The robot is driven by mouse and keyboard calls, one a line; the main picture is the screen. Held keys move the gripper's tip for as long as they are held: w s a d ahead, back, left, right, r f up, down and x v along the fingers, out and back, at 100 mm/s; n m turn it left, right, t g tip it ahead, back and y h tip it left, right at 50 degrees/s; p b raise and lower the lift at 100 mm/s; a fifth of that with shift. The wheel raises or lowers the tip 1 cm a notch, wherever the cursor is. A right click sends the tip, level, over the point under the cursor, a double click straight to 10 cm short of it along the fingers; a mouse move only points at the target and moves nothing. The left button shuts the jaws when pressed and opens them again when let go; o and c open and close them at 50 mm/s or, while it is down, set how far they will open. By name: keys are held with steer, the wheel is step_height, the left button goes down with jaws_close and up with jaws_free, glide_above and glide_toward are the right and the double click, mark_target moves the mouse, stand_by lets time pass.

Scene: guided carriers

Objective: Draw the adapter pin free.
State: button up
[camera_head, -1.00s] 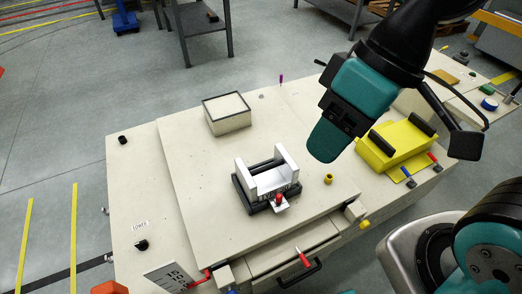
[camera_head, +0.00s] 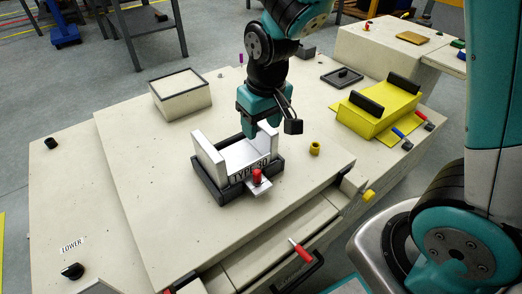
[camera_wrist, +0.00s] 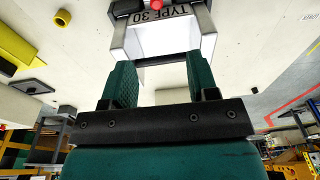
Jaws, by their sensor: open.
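The adapter (camera_head: 238,158) is a white U-shaped piece with two upright walls, marked TYPE 30. It sits in a dark frame (camera_head: 207,183) on the pale table. The adapter pin with its red head (camera_head: 257,176) stands upright in a small plate at the adapter's front; in the wrist view its red head (camera_wrist: 156,4) is cut by the top edge. My gripper (camera_head: 264,132) points down over the rear of the adapter, behind the pin and apart from it. In the wrist view my gripper (camera_wrist: 158,82) is open, with nothing between the fingers.
A yellow block (camera_head: 368,112) with black pads stands at right. A yellow ring (camera_head: 315,148) is right of the adapter. A pale box (camera_head: 181,96) stands behind left. A red-handled lever (camera_head: 300,250) is at the front. The table's left part is mostly clear.

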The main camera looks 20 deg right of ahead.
mark_target(257, 171)
steer(key=w+f+b, duration=0.1)
steer(key=f+b, duration=0.1)
steer(key=f, duration=0.4)
steer(key=f+b, duration=0.2)
steer(key=f, duration=0.4)
steer(key=w+f+b, duration=0.1)
steer(key=f+b, duration=0.1)
steer(key=f, duration=0.4)
steer(key=shift+w+f, duration=0.3)
steer(key=shift+f, duration=0.05)
jaws_close()
steer(key=c, duration=0.8)
jaws_free()
jaws_close()
steer(key=shift+r, duration=0.15)
